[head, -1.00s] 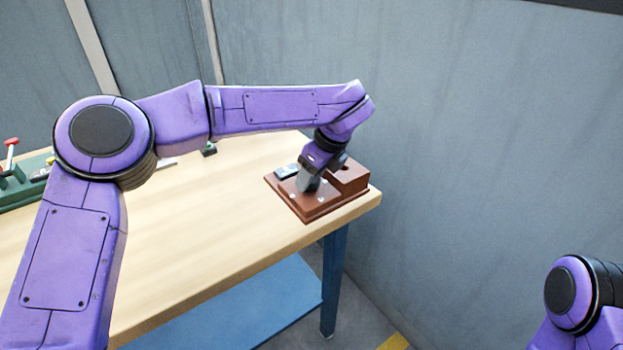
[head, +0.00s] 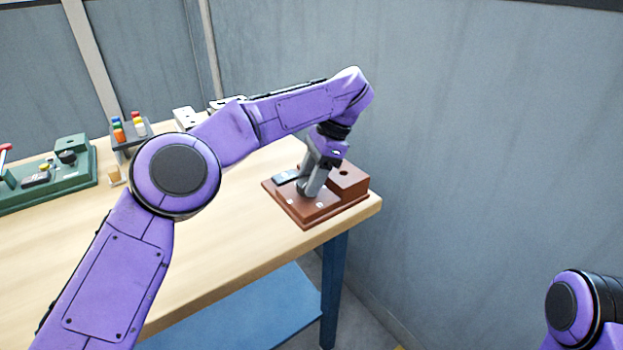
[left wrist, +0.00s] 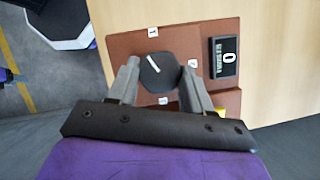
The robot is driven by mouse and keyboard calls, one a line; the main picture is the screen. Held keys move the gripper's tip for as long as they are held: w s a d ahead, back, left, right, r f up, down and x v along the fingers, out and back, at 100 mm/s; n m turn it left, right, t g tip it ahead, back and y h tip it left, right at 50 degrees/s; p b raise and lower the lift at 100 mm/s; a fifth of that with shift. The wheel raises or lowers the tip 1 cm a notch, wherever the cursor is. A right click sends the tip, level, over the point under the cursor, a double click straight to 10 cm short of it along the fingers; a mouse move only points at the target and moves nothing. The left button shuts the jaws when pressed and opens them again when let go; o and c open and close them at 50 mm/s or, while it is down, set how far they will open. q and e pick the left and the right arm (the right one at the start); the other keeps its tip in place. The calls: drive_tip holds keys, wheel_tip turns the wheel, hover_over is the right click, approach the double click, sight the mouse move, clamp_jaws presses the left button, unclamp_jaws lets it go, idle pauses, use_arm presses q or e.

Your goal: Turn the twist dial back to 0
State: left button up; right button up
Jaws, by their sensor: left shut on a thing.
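The brown box (head: 322,211) sits at the table's right corner. In the left wrist view its panel (left wrist: 120,47) carries a dark, many-sided twist dial (left wrist: 160,75) with a white pointer line. The line slants toward the upper left, near a small label reading 1 (left wrist: 153,32); other labels are too small to read surely. A black display (left wrist: 224,58) on the panel shows 0. My left gripper (head: 303,190) is shut on the dial, one finger on each side, as the left wrist view shows (left wrist: 160,85). My right gripper is out of view.
A green fixture (head: 85,185) stands at the table's left, with a rack of coloured pieces (head: 130,132) behind it. The wooden tabletop (head: 235,240) is clear in front of the box. A grey wall (head: 480,150) rises close on the right.

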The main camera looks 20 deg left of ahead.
use_arm(q)
drive_tip(key=n, duration=0.2)
drive_tip(key=n+g+h, duration=0.1)
drive_tip(key=shift+f+n, duration=0.25)
drive_tip(key=shift+n, duration=0.15)
drive_tip(key=n+h, duration=0.1)
drive_tip(key=n, duration=0.2)
drive_tip(key=shift+w+a+g+b, duration=0.1)
drive_tip(key=shift+g+b, duration=0.2)
drive_tip(key=shift+g, duration=0.1)
drive_tip(key=n+h+b, duration=0.1)
drive_tip(key=n+h, duration=0.1)
drive_tip(key=n, duration=0.3)
drive_tip(key=shift+a+n, duration=0.15)
drive_tip(key=shift+n, duration=0.15)
drive_tip(key=shift+r, duration=0.1)
drive_tip(key=o, duration=1)
drive_tip(key=shift+o, duration=0.2)
drive_tip(key=shift+r, duration=0.1)
drive_tip(key=shift+a, duration=0.1)
